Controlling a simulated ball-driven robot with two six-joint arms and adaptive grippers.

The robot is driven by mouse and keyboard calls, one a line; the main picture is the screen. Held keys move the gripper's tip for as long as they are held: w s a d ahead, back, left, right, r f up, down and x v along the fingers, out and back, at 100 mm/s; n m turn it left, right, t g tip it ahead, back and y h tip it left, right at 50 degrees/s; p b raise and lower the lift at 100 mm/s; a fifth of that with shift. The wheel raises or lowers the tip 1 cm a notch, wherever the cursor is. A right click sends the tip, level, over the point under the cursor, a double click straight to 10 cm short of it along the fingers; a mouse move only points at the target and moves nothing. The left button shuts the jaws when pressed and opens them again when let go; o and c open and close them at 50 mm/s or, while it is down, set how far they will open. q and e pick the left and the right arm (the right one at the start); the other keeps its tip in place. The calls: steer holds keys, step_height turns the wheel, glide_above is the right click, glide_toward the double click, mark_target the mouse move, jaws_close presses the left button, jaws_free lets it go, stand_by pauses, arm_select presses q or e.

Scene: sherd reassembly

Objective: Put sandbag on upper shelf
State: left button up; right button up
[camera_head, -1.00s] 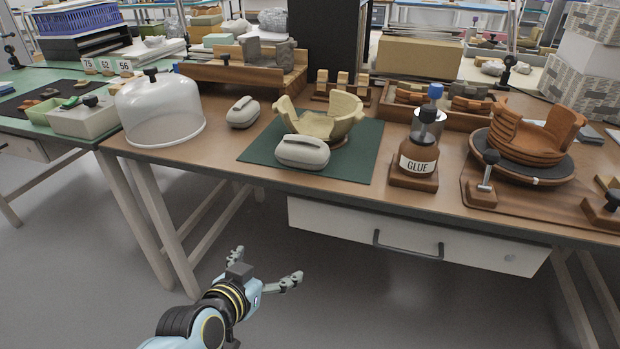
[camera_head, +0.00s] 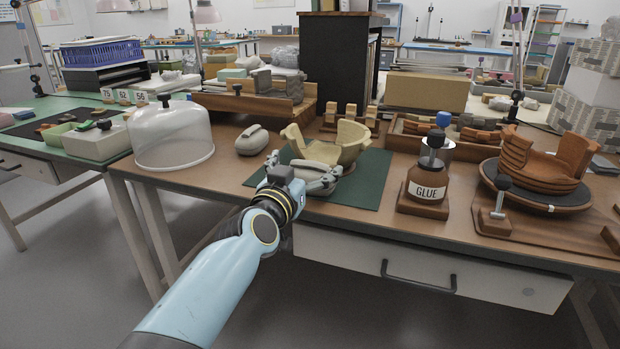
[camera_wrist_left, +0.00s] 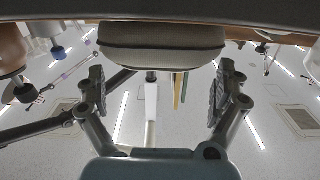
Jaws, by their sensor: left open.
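One grey-beige sandbag (camera_head: 314,174) lies on the green mat (camera_head: 368,185), at the front of the cream partial pot (camera_head: 340,146). My left gripper (camera_head: 300,172) is at this bag in the head view and partly hides it. In the left wrist view, the bag (camera_wrist_left: 160,46) sits just beyond and between the spread fingers (camera_wrist_left: 160,92), with a gap on both sides. The left gripper is open. A second sandbag (camera_head: 252,140) lies on the table to the left of the mat. A dark shelf unit (camera_head: 338,60) stands behind the table; its inside is not visible.
A clear dome (camera_head: 172,138) stands left of the sandbags. A glue bottle (camera_head: 427,182) stands right of the mat. Stacked orange sherds (camera_head: 540,165) sit farther right. Wooden trays (camera_head: 250,103) line the back. A drawer (camera_head: 430,265) hangs below the tabletop.

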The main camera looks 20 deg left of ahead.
arm_select(q)
steer(key=shift+w, duration=0.85)
steer(key=c, duration=1.7)
